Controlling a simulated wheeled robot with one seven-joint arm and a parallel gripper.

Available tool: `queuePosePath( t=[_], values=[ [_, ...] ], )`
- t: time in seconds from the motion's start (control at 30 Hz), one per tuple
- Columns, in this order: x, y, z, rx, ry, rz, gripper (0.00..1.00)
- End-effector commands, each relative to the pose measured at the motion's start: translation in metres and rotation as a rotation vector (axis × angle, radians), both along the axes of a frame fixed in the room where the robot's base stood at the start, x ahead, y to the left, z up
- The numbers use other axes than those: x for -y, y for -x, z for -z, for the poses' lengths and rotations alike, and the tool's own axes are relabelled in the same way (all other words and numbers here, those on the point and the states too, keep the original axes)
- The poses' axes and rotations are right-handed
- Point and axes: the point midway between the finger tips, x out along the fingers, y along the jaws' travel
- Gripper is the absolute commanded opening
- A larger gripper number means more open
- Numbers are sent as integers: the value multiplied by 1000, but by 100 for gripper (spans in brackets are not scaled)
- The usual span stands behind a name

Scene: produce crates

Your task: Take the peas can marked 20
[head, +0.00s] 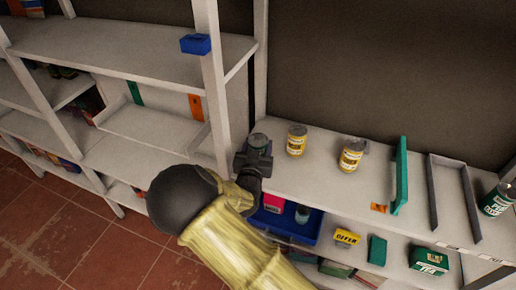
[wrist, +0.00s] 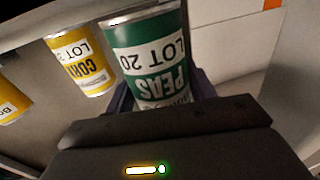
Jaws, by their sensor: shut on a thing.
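The green peas can (wrist: 147,55) with a white label reading LOT 20 fills the upper middle of the wrist view, its print upside down. My gripper (head: 254,160) is shut on this can at the left end of the right shelf. In the head view only the top of the can (head: 258,140) shows above the dark jaws. I cannot tell whether its base touches the shelf. Another green peas can (head: 496,199) stands at the far right; its lot number is too small to read.
Two yellow cans stand right of my gripper, one nearer (head: 297,139) and one farther (head: 351,154). A corn can (wrist: 80,62) is close beside the peas can. A white upright (head: 212,80) is at left. A green divider (head: 401,175) stands farther right.

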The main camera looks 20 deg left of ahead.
Motion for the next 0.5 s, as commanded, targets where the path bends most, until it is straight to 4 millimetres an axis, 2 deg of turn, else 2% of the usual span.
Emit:
queuePosePath(
  t=[0.17,0.5],
  values=[
    [0,0,-21,3,-6,1,19],
    [0,0,-78,4,-8,1,19]
  ],
)
